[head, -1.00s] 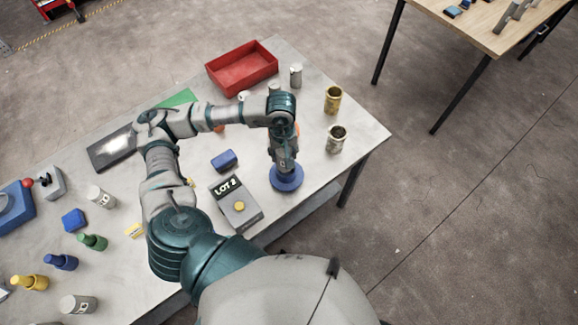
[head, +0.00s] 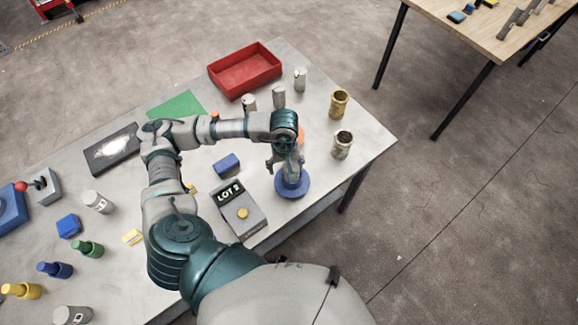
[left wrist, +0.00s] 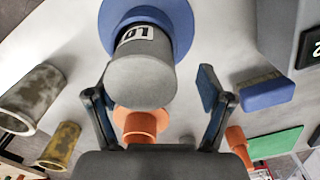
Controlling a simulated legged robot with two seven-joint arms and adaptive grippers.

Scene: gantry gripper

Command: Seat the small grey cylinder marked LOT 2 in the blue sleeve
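The blue sleeve (head: 292,187) stands on the grey table under my left gripper (head: 287,163). In the left wrist view the blue sleeve (left wrist: 180,25) has a wide flange, and a small grey cylinder (left wrist: 140,82) sticks out of it towards me. Its label shows "LO"; the rest is hidden, so I cannot read the lot number. My left gripper (left wrist: 157,100) has its fingers spread either side of the cylinder, with visible gaps. How deep the cylinder sits is hidden. My right gripper is not in view.
A red tray (head: 245,70) and several grey cylinders lie behind.

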